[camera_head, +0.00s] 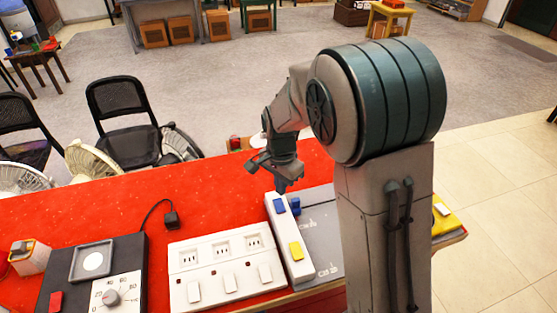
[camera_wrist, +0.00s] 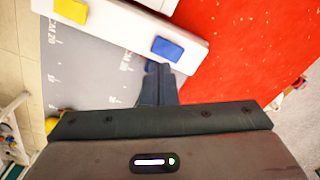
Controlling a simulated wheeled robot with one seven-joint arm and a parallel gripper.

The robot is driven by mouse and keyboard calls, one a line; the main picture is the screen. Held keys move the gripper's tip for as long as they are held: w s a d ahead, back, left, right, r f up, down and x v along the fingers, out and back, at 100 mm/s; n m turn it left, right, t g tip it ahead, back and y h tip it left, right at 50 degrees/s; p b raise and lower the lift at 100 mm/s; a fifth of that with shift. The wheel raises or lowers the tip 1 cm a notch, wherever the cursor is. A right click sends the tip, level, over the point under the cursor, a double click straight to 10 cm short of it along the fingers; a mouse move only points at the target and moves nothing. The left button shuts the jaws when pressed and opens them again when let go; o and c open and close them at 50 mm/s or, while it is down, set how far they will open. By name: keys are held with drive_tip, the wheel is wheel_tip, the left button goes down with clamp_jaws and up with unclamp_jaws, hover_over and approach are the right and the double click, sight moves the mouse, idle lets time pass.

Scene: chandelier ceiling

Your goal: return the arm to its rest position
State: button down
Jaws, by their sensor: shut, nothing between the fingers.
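My arm reaches out over the red table (camera_head: 130,210) in the head view. My gripper (camera_head: 282,190) points down beside the far end of a long white block, with its fingers together and nothing between them. The white block (camera_head: 287,232) carries a blue button (camera_head: 280,206) near its far end and a yellow button (camera_head: 296,250) near its near end. In the wrist view my gripper (camera_wrist: 158,68) shows its shut fingertips close to the blue button (camera_wrist: 181,50). The yellow button (camera_wrist: 71,10) is at the upper left there. I cannot tell whether the fingertips touch the block.
A grey printed mat (camera_head: 320,228) lies right of the block, with a small dark blue thing (camera_head: 294,205) on it. A white socket strip (camera_head: 222,262) and a dial panel (camera_head: 112,296) are to the left. Chairs and fans (camera_head: 88,160) line the table's far side.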

drive_tip(key=s+d+r+n+t, duration=0.1)
drive_tip(key=s+d+r+n, duration=0.3)
drive_tip(key=s, duration=0.5)
drive_tip(key=s+d+r+n+t, duration=0.2)
drive_tip(key=s+d+r+n, duration=0.3)
drive_tip(key=s+d+r, duration=0.3)
drive_tip(key=shift+s+d+r, duration=0.2)
drive_tip(key=shift+s+d, duration=0.7)
drive_tip(key=shift+s, duration=0.25)
